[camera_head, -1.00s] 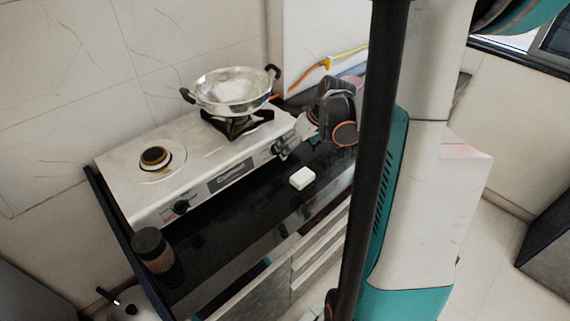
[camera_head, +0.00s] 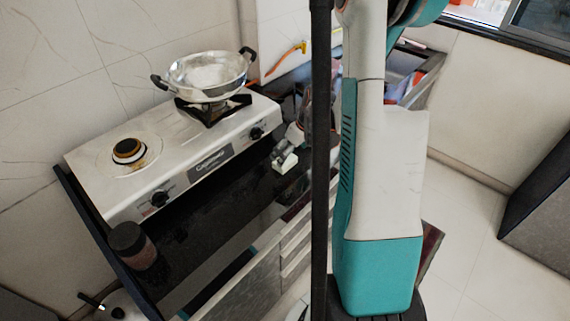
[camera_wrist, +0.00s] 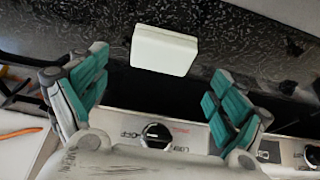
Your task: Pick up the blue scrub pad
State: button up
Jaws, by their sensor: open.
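A small white block-shaped pad (camera_head: 287,163) lies on the black counter in front of the stove; no blue side of it shows. In the wrist view the pad (camera_wrist: 164,50) appears pale and slightly greenish. My gripper (camera_wrist: 157,68) is open, with its teal-padded fingers well apart and the pad lying between and beyond their tips. In the head view my gripper (camera_head: 283,152) is right beside the pad and partly overlaps it. Whether they touch cannot be told.
A stove (camera_head: 190,155) stands behind the counter, with a metal wok (camera_head: 208,76) on its right burner. Stove knobs (camera_wrist: 156,136) show close to my fingers. A dark-lidded jar (camera_head: 133,248) stands at the counter's left end. The counter between jar and pad is clear.

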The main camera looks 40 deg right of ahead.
jog(key=x, duration=0.1)
jog(key=b+x, duration=0.2)
jog(key=x, duration=0.1)
jog(key=shift+s, duration=0.3)
jog(key=shift+w+f, duration=0.2)
jog(key=shift+f, duration=0.35)
jog(key=shift+r, duration=0.1)
jog(key=c, duration=0.9)
jog(key=shift+c, duration=0.2)
notch_tip(320, 180, up, 20)
jog(key=p, duration=0.7)
jog(key=shift+a, duration=0.1)
jog(key=shift+c, duration=0.5)
